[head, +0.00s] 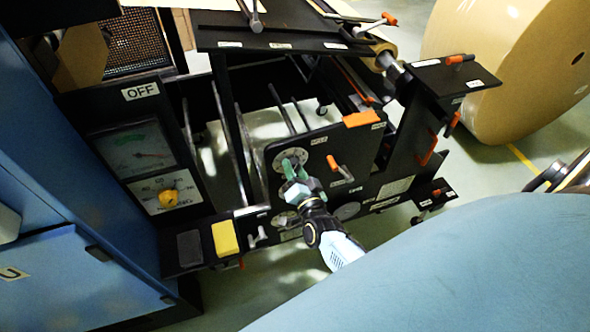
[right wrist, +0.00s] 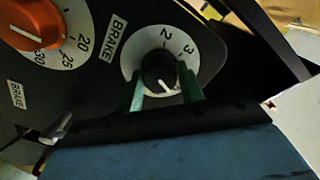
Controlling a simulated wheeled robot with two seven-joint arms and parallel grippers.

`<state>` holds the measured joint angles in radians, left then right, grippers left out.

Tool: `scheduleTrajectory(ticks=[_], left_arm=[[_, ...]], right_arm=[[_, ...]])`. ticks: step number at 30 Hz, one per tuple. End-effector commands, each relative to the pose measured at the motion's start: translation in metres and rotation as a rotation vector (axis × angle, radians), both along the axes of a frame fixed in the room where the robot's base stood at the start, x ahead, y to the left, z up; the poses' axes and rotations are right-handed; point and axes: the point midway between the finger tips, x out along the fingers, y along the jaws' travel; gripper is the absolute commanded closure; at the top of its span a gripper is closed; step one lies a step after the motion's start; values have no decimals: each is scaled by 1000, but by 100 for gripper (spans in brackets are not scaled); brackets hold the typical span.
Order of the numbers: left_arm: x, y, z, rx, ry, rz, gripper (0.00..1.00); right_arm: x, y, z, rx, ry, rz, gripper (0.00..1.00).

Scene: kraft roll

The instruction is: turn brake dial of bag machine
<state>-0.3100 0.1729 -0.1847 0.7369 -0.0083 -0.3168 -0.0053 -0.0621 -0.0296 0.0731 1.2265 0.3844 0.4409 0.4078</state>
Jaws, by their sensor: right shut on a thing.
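The brake dial (right wrist: 160,69) is a black knob on a white round scale with the figures 2 and 3, beside a BRAKE label, in the right wrist view. A white mark on it points downward. In the head view its pale scale (head: 291,157) shows on the black front plate of the bag machine (head: 330,148), partly hidden by my gripper. My right gripper (head: 294,167) has green fingers, which also show in the right wrist view (right wrist: 162,88), one on each side of the knob. It is shut on the knob. My left gripper is not in view.
An orange knob (right wrist: 35,22) with its own scale sits left of the dial in the wrist view. An orange-handled lever (head: 338,167) stands close right of my gripper in the head view. A blue cabinet (head: 70,250) is at left, a large kraft roll (head: 490,60) at upper right.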

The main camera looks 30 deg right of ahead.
Motion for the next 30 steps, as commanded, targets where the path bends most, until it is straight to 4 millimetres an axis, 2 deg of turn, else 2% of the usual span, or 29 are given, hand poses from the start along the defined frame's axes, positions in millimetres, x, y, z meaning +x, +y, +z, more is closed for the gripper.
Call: scheduleTrajectory(ticks=[1,6,17,20,25,30], left_arm=[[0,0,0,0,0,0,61],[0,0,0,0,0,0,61],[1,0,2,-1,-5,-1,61],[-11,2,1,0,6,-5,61],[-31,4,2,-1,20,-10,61],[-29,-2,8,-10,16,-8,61]], right_arm=[[0,0,0,1,-2,0,61],[0,0,0,2,-1,1,40],[-6,2,0,1,1,0,40],[-20,5,0,2,3,0,40],[-56,14,1,3,4,0,40],[-93,22,0,2,3,1,40]])
